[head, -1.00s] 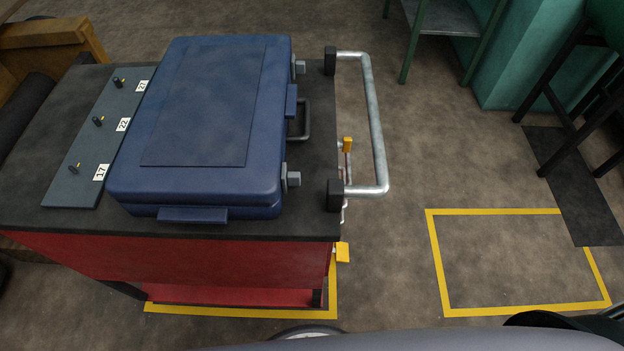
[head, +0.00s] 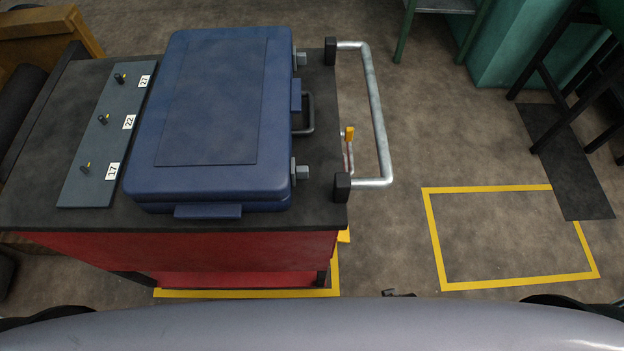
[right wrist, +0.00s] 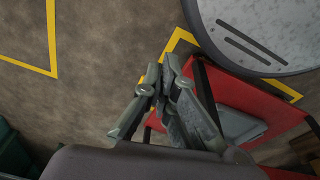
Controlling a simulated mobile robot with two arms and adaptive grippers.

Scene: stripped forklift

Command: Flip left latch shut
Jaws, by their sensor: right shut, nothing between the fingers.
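A closed blue case (head: 210,110) lies flat on the dark top of a red cart in the head view. Its dark handle (head: 307,115) is on its right side. A grey near latch (head: 301,172) and a grey far latch (head: 301,58) stick out from that side; I cannot tell for certain which is called left. No gripper touches the case. My right gripper (right wrist: 165,80) shows in the right wrist view, shut and empty, away from the latches. My left gripper is not in view.
The red cart (head: 200,252) has a grey push bar (head: 378,110) on its right, past the latches. A plate with numbered switches (head: 100,150) lies left of the case.

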